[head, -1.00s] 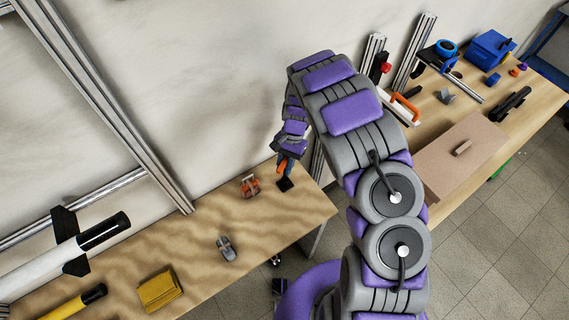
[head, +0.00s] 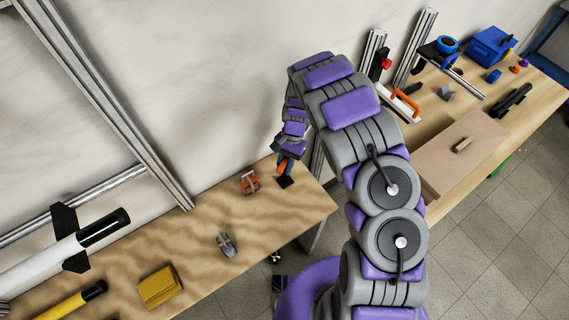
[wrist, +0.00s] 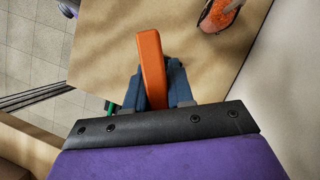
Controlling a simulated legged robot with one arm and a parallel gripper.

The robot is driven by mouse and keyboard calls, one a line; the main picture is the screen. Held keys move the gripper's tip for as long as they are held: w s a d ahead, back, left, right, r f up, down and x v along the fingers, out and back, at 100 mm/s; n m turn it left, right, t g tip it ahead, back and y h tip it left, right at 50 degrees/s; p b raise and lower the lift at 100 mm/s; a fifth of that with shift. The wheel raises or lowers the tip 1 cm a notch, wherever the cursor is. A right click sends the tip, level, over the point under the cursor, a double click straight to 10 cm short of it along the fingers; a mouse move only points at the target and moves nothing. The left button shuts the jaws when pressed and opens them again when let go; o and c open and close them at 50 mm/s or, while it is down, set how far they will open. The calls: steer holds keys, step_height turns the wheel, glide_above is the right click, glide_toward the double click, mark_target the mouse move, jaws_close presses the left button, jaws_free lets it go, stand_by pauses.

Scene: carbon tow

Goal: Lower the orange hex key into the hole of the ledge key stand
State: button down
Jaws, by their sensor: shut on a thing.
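My gripper (head: 285,160) hangs low over the right end of the wooden ledge, shut on the orange hex key (head: 282,168). In the wrist view the hex key (wrist: 151,62) stands out from between the two blue fingers of my gripper (wrist: 155,90). A small dark block (head: 285,182), which looks like the key stand, sits on the ledge right under the gripper. Its hole cannot be seen, and I cannot tell whether the key's lower end touches it. In the wrist view the stand is hidden.
An orange-and-grey object (head: 250,183) lies on the ledge just left of the stand and shows in the wrist view (wrist: 220,12). A grey object (head: 226,245) and a yellow block (head: 160,287) lie nearer.

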steer(key=shift+f, duration=0.6)
steer(key=c, duration=0.9)
jaws_free()
steer(key=p+v, duration=0.1)
steer(key=v, duration=1.6)
steer(key=shift+w, duration=0.2)
